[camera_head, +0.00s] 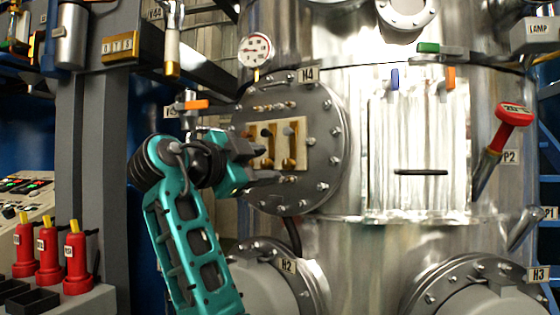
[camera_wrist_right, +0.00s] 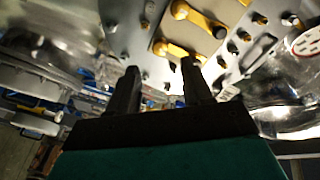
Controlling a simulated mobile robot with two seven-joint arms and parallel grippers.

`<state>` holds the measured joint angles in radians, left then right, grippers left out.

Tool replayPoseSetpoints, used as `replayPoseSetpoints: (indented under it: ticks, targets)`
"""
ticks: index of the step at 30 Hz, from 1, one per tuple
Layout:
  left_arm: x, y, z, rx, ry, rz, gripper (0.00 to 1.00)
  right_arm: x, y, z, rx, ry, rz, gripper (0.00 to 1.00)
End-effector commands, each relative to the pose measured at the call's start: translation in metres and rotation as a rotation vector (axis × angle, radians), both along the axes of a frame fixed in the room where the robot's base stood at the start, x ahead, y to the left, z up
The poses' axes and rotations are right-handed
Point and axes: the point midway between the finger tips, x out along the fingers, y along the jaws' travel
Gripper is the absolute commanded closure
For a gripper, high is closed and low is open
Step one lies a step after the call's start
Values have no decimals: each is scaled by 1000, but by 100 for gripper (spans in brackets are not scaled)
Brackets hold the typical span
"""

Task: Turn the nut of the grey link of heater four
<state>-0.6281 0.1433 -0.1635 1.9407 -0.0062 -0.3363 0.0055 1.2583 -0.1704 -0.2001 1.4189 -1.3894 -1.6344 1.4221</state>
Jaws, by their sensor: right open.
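Heater four is the round bolted flange labelled H4 (camera_head: 325,165) on the steel vessel. On its pale terminal plate (camera_head: 300,128) are brass-coloured links (camera_head: 289,150) with knob-like ends and studs. The links also show at the top of the right wrist view (camera_wrist_right: 200,20), with dark ends. I cannot tell which is the grey link or pick out its nut. My right gripper (camera_head: 266,163) is open and empty, in front of the plate's left and lower part, partly hiding it. Its two fingers (camera_wrist_right: 160,75) point towards the links, apart from each other. My left gripper is not in view.
A pressure gauge (camera_head: 256,50) stands above the flange. An orange-handled valve (camera_head: 195,105) is close to my right arm at left. Flanges H2 (camera_head: 270,285) and H3 (camera_head: 480,285) lie below.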

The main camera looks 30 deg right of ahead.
Motion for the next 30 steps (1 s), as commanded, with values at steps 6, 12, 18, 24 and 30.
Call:
replayPoseSetpoints:
  ticks: [6,12,18,24,30]
  targets:
    - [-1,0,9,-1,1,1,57,14,-40,1,-1,3,-3,50]
    - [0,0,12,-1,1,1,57,22,-58,0,-2,3,-1,50]
    - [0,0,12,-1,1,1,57,23,-61,-1,-1,2,1,50]
    - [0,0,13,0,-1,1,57,23,-61,-1,-1,2,1,55]
    - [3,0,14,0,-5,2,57,23,-61,0,-1,2,1,74]
